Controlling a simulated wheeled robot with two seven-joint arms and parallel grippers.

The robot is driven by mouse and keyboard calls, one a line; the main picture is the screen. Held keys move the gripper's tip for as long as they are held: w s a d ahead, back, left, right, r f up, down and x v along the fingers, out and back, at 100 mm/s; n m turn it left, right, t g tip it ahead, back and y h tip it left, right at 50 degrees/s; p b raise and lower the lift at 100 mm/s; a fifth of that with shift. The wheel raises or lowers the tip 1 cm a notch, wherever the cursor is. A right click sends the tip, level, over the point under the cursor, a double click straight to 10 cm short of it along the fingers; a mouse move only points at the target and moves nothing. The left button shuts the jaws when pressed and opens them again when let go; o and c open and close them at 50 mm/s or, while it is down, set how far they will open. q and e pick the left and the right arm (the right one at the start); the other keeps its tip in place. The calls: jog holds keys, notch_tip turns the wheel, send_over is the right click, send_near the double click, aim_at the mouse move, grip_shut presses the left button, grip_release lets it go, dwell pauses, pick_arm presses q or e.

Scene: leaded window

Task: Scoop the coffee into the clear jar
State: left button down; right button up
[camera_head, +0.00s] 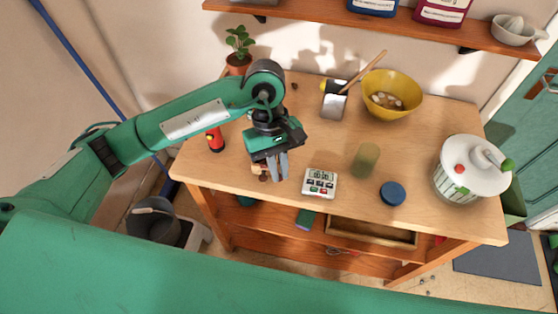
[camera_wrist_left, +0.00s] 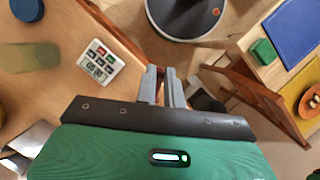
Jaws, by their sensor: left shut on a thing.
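A clear, greenish jar (camera_head: 366,160) stands on the wooden table, right of centre; it shows blurred in the left wrist view (camera_wrist_left: 32,57). A blue round lid-like disc (camera_head: 392,193) lies to its right. A yellow bowl (camera_head: 405,84) at the back holds brown and pale contents, and a wooden handle leans on its rim. I cannot tell whether this is coffee. My left gripper (camera_head: 277,172) is over the table's front edge, left of the timer. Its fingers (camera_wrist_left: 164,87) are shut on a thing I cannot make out. My right gripper is not in view.
A white timer (camera_head: 319,183) lies between the left gripper and the jar. A metal container (camera_head: 333,105) stands behind it. A red torch-like item (camera_head: 215,139), a plant (camera_head: 238,50) and a white lidded pot (camera_head: 465,175) stand near the edges. A shelf (camera_head: 390,27) overhangs the back.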

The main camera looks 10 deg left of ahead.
pick_arm(q)
jog(key=s+d+r+t+y+b, duration=0.1)
jog(key=s+d+r+t+b, duration=0.1)
jog(key=s+b, duration=0.2)
jog(key=shift+s+t+y, duration=0.4)
jog(key=shift+s, duration=1)
dwell(0.6)
jog(key=shift+d, duration=0.1)
dwell(0.4)
